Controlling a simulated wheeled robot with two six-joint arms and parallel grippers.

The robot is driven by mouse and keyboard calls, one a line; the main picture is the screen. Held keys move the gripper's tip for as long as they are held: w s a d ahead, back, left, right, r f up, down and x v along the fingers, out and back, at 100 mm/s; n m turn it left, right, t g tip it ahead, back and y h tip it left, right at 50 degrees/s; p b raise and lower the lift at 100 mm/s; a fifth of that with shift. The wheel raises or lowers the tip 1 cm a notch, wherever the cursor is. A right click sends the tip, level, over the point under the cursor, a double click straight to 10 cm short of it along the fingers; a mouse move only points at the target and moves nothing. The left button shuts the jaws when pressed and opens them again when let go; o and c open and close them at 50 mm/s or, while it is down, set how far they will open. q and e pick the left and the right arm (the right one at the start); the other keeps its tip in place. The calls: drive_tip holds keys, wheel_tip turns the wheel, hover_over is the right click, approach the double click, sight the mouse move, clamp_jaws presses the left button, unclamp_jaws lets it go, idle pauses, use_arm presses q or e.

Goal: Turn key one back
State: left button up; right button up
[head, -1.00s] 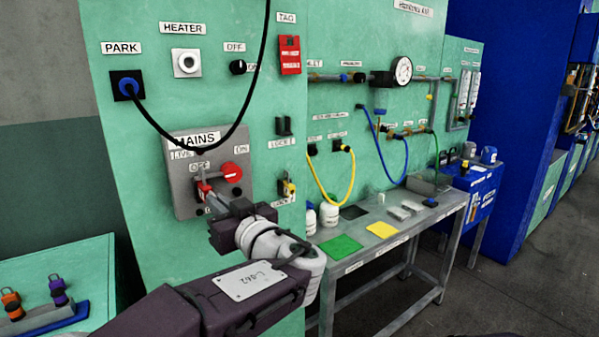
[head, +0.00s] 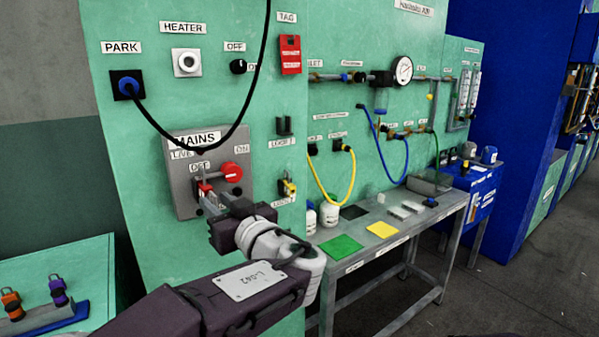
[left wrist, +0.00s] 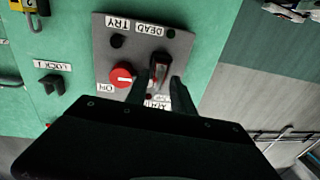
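The grey mains panel (head: 183,205) is on the green wall, with a red round knob (head: 231,171) near its ON label. A small red piece with a dark body (head: 205,187) sits below the OFF label; I cannot tell whether it is a key or a lock. My left gripper (head: 216,205) is at this piece, its grey fingers apart. In the left wrist view the two fingers (left wrist: 161,92) stand either side of the dark, red-marked piece (left wrist: 160,68), with a gap between them. No key marked one can be read. My right gripper is not in view.
A black cable (head: 172,140) hangs in front of the panel. A yellow-and-black lock (head: 288,188) hangs on the wall to the right, below an empty dark hook (head: 284,126). A workbench (head: 405,230) stands further right. Coloured padlocks (head: 57,291) are at lower left.

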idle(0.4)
use_arm(q)
drive_tip(key=o, duration=0.6)
drive_tip(key=shift+c, duration=0.2)
drive_tip(key=shift+d, duration=0.1)
